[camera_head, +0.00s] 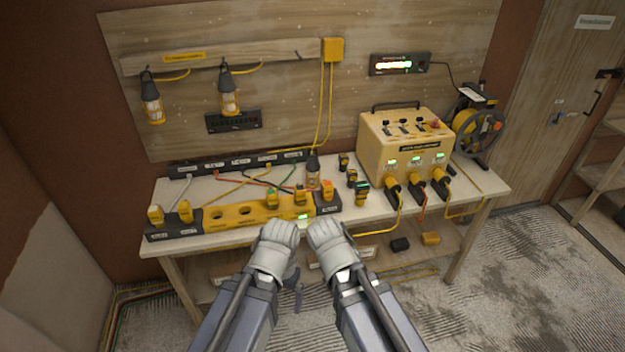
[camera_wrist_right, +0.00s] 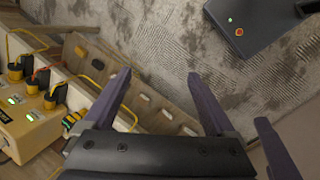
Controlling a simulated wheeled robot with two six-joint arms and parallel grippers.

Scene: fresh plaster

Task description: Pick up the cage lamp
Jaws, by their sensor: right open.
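Three cage lamps show in the head view. One cage lamp (camera_head: 152,104) hangs at the left of the wall rail, and a second (camera_head: 229,98) hangs to its right. A third (camera_head: 312,174) stands upright at the back of the workbench (camera_head: 357,213), behind the yellow socket strip. My right gripper (camera_wrist_right: 160,88) is open and empty in the right wrist view, over the floor in front of the bench, away from the lamps. My left gripper is mostly hidden behind my arms in the head view; a purple finger (camera_wrist_right: 272,145) beside the right one may be its own.
A yellow power box (camera_head: 405,145) with plugged cables and a cable reel (camera_head: 478,130) stand on the bench's right. A socket strip (camera_head: 240,214) with plugs lines the front left. Small meters stand right of the bench lamp. A door is at right.

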